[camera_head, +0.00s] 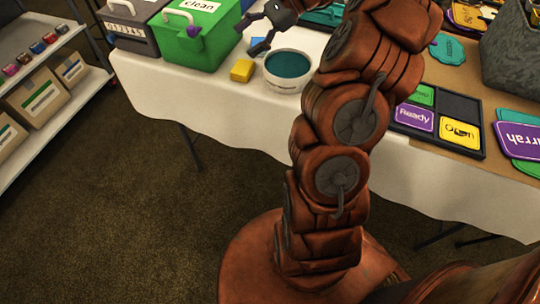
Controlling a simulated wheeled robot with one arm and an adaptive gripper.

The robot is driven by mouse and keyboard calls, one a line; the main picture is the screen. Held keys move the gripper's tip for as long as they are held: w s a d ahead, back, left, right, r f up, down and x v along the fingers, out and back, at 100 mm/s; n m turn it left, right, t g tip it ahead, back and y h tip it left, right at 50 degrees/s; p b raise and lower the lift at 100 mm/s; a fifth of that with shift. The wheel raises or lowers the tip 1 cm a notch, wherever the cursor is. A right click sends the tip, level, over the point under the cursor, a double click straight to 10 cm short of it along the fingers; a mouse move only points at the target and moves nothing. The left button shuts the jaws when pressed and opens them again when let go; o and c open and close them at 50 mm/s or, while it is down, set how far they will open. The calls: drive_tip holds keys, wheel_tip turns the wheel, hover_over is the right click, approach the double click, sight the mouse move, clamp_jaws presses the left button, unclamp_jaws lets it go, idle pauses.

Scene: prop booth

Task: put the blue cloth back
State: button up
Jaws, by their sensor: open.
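A small blue patch, which looks like the blue cloth (256,41), lies on the white-covered table (160,90) behind the bowl. It is partly hidden by my gripper. My gripper (247,38) is open, with its two dark fingers pointing left, over or beside the blue patch. I cannot tell whether they touch it. A white bowl (286,82) with teal liquid stands just in front of the gripper. A yellow sponge (242,70) lies left of the bowl. A green box (190,48) labelled "clean" stands to the left.
A grey box (133,38) stands left of the green box. A dark tray (462,146) with colored name cards lies to the right, near a grey bin (510,60). Shelves with cartons (38,98) stand at far left. My arm hides the table's middle.

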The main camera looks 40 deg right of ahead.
drive_tip(key=s+a+n+g+h, duration=0.25)
drive_tip(key=s+a+n, duration=0.3)
drive_tip(key=a, duration=0.35)
drive_tip(key=s+a+n+g+h, duration=0.2)
drive_tip(key=s+a+n+g, duration=0.15)
drive_tip(key=s+a, duration=0.45)
drive_tip(key=s+f+n+h, duration=0.3)
drive_tip(key=s+n, duration=0.2)
drive_tip(key=s, duration=0.4)
drive_tip(key=s+f+n+h, duration=0.3)
drive_tip(key=s+n, duration=0.2)
drive_tip(key=s, duration=0.4)
drive_tip(key=shift+d+h, duration=0.2)
drive_tip(key=shift+h, duration=0.15)
drive_tip(key=shift+f, duration=0.1)
